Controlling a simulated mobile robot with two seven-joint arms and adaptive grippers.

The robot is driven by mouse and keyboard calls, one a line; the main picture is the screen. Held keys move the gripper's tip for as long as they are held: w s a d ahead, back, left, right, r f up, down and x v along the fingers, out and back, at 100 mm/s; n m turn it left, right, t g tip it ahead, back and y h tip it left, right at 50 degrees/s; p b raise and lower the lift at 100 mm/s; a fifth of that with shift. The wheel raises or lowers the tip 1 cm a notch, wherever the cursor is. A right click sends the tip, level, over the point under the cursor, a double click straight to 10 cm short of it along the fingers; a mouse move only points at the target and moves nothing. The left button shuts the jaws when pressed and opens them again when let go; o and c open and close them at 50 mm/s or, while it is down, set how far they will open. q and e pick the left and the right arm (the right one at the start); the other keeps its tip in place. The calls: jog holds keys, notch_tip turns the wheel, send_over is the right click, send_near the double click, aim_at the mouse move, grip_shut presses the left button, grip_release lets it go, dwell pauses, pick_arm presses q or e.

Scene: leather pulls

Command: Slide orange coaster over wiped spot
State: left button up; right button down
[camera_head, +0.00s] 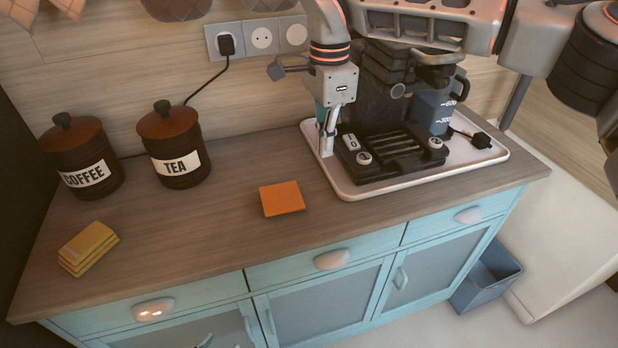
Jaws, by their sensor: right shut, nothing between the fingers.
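The orange coaster (282,198) lies flat on the wooden countertop (215,245), near the middle and in front of the white tray's left end. My right gripper (327,148) points down at the left edge of the tray, beside the coffee machine. It is shut and empty, behind and to the right of the coaster, apart from it. I cannot make out a wiped spot on the wood. My left gripper is not in view.
The white tray (385,188) holds a dark coffee machine (400,150) and a blue jug (432,112). Coffee (82,155) and tea (174,145) canisters stand at the back left. A yellow stack (88,245) lies front left. The wood around the coaster is clear.

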aim_at(306, 196)
notch_tip(306, 196, down, 10)
jog(key=shift+r+b, duration=0.2)
jog(key=shift+b, duration=0.25)
jog(key=a, duration=0.1)
jog(key=s+a, duration=0.1)
jog(key=shift+s+a+f, duration=0.1)
jog(key=shift+a+f, duration=0.05)
jog(key=shift+a, duration=0.25)
jog(key=shift+s+a, duration=0.15)
jog(key=shift+a, duration=0.25)
jog(key=shift+a, duration=0.15)
